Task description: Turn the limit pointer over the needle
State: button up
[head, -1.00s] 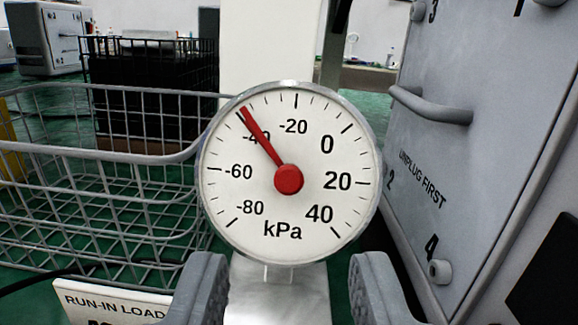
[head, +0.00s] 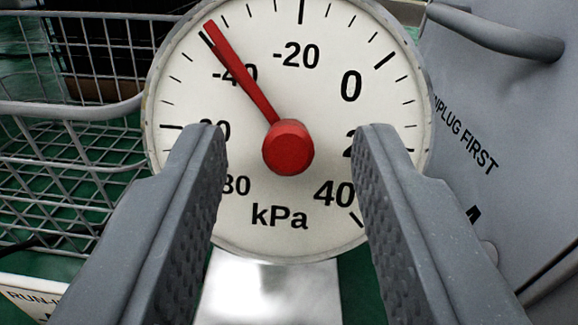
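A round white gauge (head: 290,222) marked in kPa faces me in the middle of the view, with a metal rim. A red pointer (head: 243,72) runs from a red centre knob (head: 288,148) up and left, its tip just past the -40 mark. A short dark line shows beside the red tip; most of whatever lies under the pointer is hidden. My gripper (head: 290,145) is open, its two grey ridged fingers left and right in front of the dial's lower half. The red knob shows between the fingertips, with clear gaps on both sides.
A wire basket (head: 70,108) stands at left. A grey housing (head: 505,115) with a bar handle (head: 495,32) and the words UNPLUG FIRST stands close at right. A pale metal post (head: 270,290) is below the gauge. A sign (head: 25,298) is partly cut off at lower left.

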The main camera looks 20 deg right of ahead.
grip_shut()
jog(key=shift+r, duration=0.1)
jog(key=shift+n+y+p, duration=0.3)
jog(key=shift+n+p, duration=0.3)
jog(key=shift+p, duration=0.1)
grip_release()
jog(key=shift+s, duration=0.1)
